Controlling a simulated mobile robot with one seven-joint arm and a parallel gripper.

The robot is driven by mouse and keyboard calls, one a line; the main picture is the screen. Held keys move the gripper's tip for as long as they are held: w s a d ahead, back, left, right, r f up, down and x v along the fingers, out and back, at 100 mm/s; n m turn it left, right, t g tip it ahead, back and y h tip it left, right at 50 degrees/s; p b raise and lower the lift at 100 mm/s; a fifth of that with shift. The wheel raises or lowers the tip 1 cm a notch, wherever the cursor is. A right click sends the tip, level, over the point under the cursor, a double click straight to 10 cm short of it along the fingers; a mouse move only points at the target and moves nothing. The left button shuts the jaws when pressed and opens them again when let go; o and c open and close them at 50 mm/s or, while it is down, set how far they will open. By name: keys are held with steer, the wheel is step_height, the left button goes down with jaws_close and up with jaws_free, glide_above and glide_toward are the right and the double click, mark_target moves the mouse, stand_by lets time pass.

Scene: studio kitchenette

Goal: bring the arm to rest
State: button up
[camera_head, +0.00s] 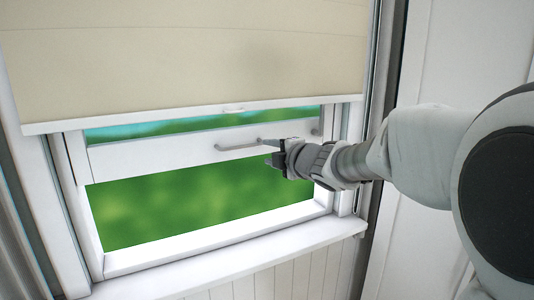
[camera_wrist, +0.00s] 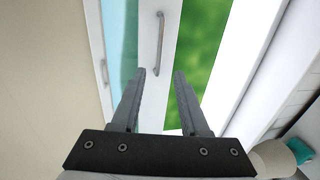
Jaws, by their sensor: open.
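My gripper (camera_head: 274,153) reaches in from the right in front of the window, close to the sash rail (camera_head: 160,153). In the wrist view its two fingers (camera_wrist: 160,75) are spread apart with nothing held between them. The grey bar handle (camera_head: 238,147) on the rail runs up to just behind my gripper in the head view. In the wrist view the handle (camera_wrist: 159,42) lies ahead of the fingertips, its near end close to the left one. I cannot tell whether they touch. My arm stretches across the right side of the head view.
A beige blind (camera_head: 190,55) hangs over the upper window. A white sill (camera_head: 230,262) juts out below, and the window frame and a white panel (camera_head: 440,65) stand at the right. Green shows below the rail. A teal thing (camera_wrist: 300,150) is at the wrist view's lower right.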

steer(key=s+d+f+m+g+h, duration=0.2)
steer(key=s+d+m+h, duration=0.7)
steer(key=s+m, duration=0.4)
steer(key=s+f+m+g+y, duration=0.1)
steer(key=s+f+m+g, duration=0.2)
steer(key=s, duration=0.8)
steer(key=s+f+m+g+y, duration=0.2)
steer(key=s+f+m, duration=0.4)
steer(key=s, duration=0.5)
steer(key=shift+s+a+f+m+g, duration=0.2)
steer(key=shift+a+f+m+g, duration=0.15)
steer(key=shift+f+g, duration=0.5)
steer(key=shift+a+r, duration=0.1)
steer(key=shift+a, duration=0.1)
